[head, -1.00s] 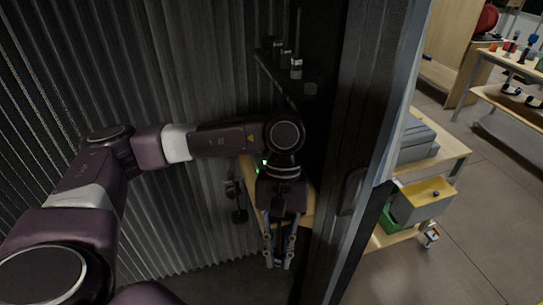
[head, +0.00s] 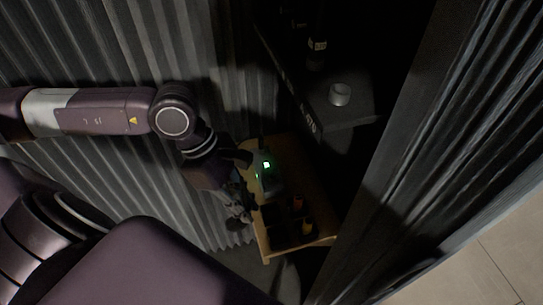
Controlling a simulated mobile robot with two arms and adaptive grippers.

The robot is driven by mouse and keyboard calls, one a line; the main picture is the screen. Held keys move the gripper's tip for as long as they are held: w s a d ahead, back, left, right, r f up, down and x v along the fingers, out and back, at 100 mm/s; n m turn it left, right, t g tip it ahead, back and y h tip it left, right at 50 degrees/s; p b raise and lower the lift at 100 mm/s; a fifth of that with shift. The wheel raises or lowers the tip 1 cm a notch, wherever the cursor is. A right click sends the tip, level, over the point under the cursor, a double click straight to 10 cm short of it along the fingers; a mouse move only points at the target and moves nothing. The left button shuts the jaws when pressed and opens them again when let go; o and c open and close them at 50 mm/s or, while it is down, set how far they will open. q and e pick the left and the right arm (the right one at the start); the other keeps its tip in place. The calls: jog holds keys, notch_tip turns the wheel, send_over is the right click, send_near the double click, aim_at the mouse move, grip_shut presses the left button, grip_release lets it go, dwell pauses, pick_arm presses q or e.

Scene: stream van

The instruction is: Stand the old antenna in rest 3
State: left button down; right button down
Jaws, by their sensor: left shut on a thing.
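My left gripper (head: 237,208) points down beside the left edge of a small wooden stand, in deep shadow. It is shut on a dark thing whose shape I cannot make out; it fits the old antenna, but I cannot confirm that. The fingers are partly lost against the ribbed wall. On the stand (head: 315,238) are several dark upright pieces, some with orange bands (head: 307,226). I cannot read any rest number, so I cannot tell which is rest 3. My right gripper is not in view.
A grey unit with a green light (head: 267,165) sits on the stand's back part. Above right, a dark shelf (head: 345,117) carries a pale round piece (head: 340,95). A ribbed wall (head: 100,45) runs close behind my left arm. Another panel (head: 430,150) closes the right side.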

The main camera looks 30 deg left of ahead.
pick_arm(q)
jog(key=shift+w, duration=0.1)
jog(key=shift+w+r, duration=0.15)
jog(key=shift+w, duration=0.1)
jog(key=w+p, duration=0.3)
jog(key=w, duration=0.3)
jog(key=w+f+p, duration=0.1)
jog(key=w+p, duration=0.2)
jog(key=w, duration=0.3)
jog(key=w+a+f+p, duration=0.1)
jog(key=w+p, duration=0.2)
jog(key=w, duration=0.4)
jog(key=shift+f, duration=0.2)
jog(key=f+p, duration=0.2)
jog(key=f, duration=0.2)
jog(key=shift+s, duration=0.2)
jog(key=shift+w+f+p, duration=0.1)
jog(key=shift+w+p, duration=0.15)
jog(key=shift+p, duration=0.25)
jog(key=shift+a+f, duration=0.1)
jog(key=shift+f, duration=0.2)
